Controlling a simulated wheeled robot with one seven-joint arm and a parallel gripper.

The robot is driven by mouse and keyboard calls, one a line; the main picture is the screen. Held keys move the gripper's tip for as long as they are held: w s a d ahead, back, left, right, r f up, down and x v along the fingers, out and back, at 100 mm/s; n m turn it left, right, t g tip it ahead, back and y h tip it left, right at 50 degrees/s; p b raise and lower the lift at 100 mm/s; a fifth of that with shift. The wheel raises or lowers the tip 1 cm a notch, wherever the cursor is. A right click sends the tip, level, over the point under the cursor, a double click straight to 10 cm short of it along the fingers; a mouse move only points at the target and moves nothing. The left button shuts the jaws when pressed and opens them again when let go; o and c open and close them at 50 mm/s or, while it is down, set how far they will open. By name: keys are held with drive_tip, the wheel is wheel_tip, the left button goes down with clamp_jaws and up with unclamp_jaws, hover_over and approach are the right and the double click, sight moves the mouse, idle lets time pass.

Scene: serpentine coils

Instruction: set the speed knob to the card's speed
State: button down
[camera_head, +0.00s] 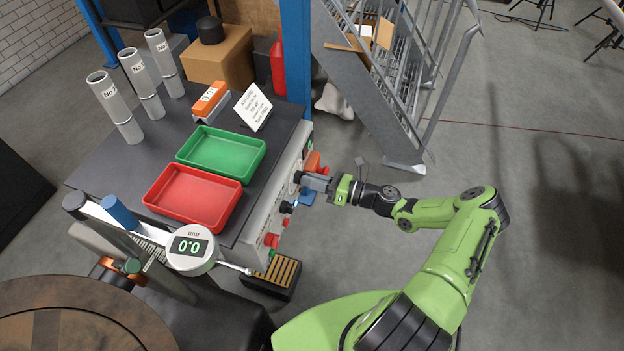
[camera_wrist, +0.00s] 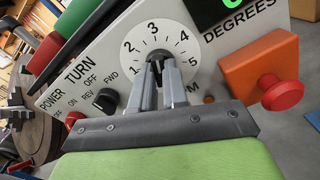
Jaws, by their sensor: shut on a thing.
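The speed dial (camera_wrist: 157,38) is a white disc numbered 1 to 5 on the pale control panel, in the wrist view. My gripper (camera_wrist: 160,68) has its two grey fingers closed on the dark speed knob (camera_wrist: 159,55) at the dial's centre. The fingers hide much of the knob, and I cannot tell which number it points to. In the head view my gripper (camera_head: 301,178) reaches the panel's front from the right. The white card (camera_head: 253,107) stands tilted on the bench top; its lines of print are too small to read surely.
A black REV/FWD switch (camera_wrist: 106,100) sits left of the dial. A red button (camera_wrist: 280,93) on an orange box sticks out at the right. Green (camera_head: 222,152) and red (camera_head: 193,196) trays lie on the bench. A gauge (camera_head: 191,248) reads 0.0. Open floor lies right.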

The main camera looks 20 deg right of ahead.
drive_tip(key=shift+f, duration=0.15)
drive_tip(key=c, duration=1.1)
unclamp_jaws()
drive_tip(key=shift+c, duration=0.2)
drive_tip(key=v, duration=1.5)
drive_tip(key=shift+s+d, duration=0.25)
drive_tip(key=shift+d, duration=0.1)
